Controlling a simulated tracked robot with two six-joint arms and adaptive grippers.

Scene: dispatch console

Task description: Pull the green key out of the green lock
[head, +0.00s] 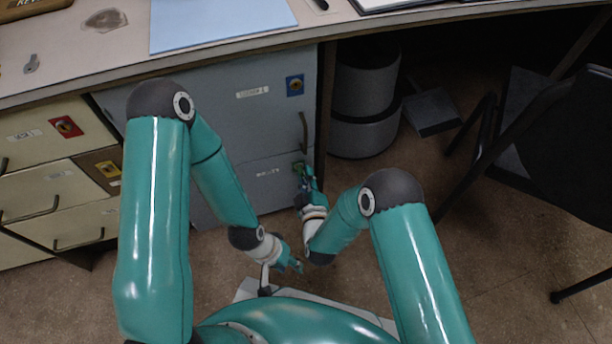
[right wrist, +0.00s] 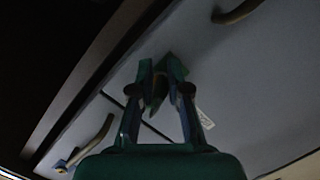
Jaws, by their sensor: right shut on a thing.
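The green lock (head: 298,168) is on the lower grey-blue drawer front, near its upper right corner. My right gripper (head: 306,176) is right in front of it and covers part of it. In the right wrist view, my right gripper (right wrist: 160,88) is shut on the green key (right wrist: 158,92), a small dark greenish piece between its fingers. A green patch of the lock (right wrist: 175,66) shows just beyond the fingertips. How far the key sits in the lock cannot be told. My left gripper (head: 292,265) hangs low, away from the lock; its finger opening is too small to judge.
Above are the upper drawer's blue lock (head: 295,85) and handle (head: 304,131). Cream drawers (head: 45,190) with red and yellow locks stand at left. A grey bin (head: 365,95) is right of the cabinet, and a black chair (head: 570,140) farther right. The desk top (head: 110,65) overhangs.

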